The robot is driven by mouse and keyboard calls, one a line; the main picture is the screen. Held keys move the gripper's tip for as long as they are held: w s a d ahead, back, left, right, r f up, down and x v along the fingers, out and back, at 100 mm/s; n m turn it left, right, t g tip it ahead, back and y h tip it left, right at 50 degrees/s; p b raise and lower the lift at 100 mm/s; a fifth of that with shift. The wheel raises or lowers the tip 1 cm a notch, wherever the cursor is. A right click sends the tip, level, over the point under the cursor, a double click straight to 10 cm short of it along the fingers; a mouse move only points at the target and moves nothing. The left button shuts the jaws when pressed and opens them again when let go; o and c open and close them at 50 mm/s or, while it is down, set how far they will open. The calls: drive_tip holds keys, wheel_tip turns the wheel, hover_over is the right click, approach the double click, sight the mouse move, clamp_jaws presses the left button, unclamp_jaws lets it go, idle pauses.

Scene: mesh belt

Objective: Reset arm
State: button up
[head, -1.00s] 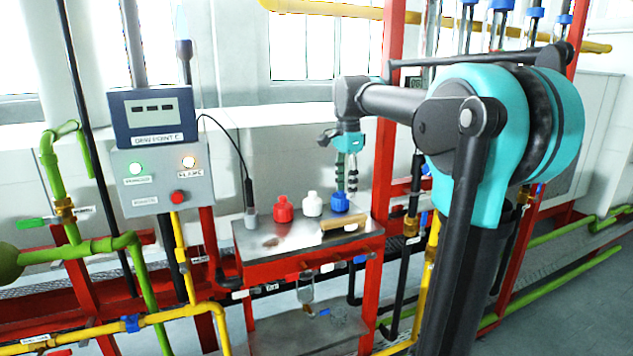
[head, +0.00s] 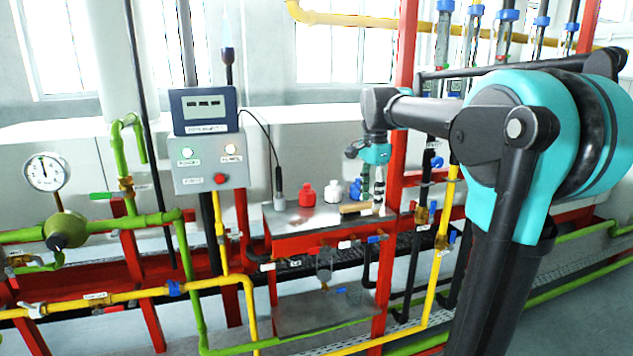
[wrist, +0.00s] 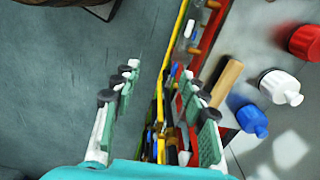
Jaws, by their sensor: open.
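My gripper (head: 372,197) hangs fingers down at the right end of the small metal-topped table, to the right of the blue bottle (head: 355,189). In the wrist view my gripper (wrist: 160,80) has its two green-padded fingers well apart, with nothing between them. There, the floor and pipes show below and between the fingers, and the blue bottle (wrist: 251,120) stands to the right, apart from them. My arm reaches in from the right of the head view.
The table (head: 292,220) also holds a red bottle (head: 307,194), a white bottle (head: 332,191) and a wooden block (head: 355,207). A grey control box (head: 210,165) with lights and a red button is at left. Red posts and green and yellow pipes surround the table.

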drive_tip(key=s+d+f+n+t, duration=0.2)
drive_tip(key=s+f+n, duration=0.5)
drive_tip(key=s+f, duration=0.3)
drive_tip(key=s+d+f+n+t, duration=0.2)
drive_tip(key=s+f+n, duration=0.4)
drive_tip(key=s+f, duration=0.5)
wheel_tip(320, 180, down, 8)
drive_tip(key=shift+s+r+n, duration=0.15)
drive_tip(key=shift+s+n, duration=0.15)
drive_tip(key=shift+n, duration=0.1)
drive_tip(key=shift+o, duration=0.6)
